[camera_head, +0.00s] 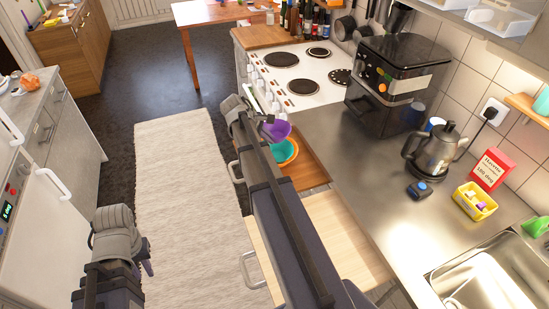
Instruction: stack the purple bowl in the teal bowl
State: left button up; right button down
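The purple bowl (279,131) is at the tip of my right gripper (268,119), which appears shut on its rim. It is close above the far side of the teal bowl (283,150); whether they touch is unclear. The teal bowl sits in an orange bowl (293,158) on a brown wooden surface (307,174) beside the cooker. My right arm covers the left part of the bowls. My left gripper (143,264) hangs over the floor at lower left, away from the bowls; its finger gap is not clear.
The cooker (306,72) stands beyond the bowls. A coffee machine (391,82), kettle (433,152), red box (492,169) and yellow tray (474,201) stand on the steel counter (375,192). A pale open drawer or board (350,235) lies nearer. The rug (180,180) is clear.

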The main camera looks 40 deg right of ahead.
jog(key=shift+f+b, duration=4.95)
jog(key=shift+f, duration=0.1)
jog(key=shift+s+r, duration=0.1)
jog(key=shift+r, duration=0.05)
jog(key=shift+a+f, duration=0.1)
jog(key=shift+f, duration=0.15)
jog(key=shift+s+a+f+b, duration=0.1)
jog(key=shift+f+b, duration=0.05)
jog(key=shift+b, duration=0.25)
jog(key=c, duration=1.3)
grip_release()
jog(key=shift+r+p, duration=0.35)
jog(key=shift+p, duration=0.05)
jog(key=shift+w+p+v, duration=0.2)
jog(key=shift+p+v, duration=4.9)
jog(key=shift+v, duration=0.8)
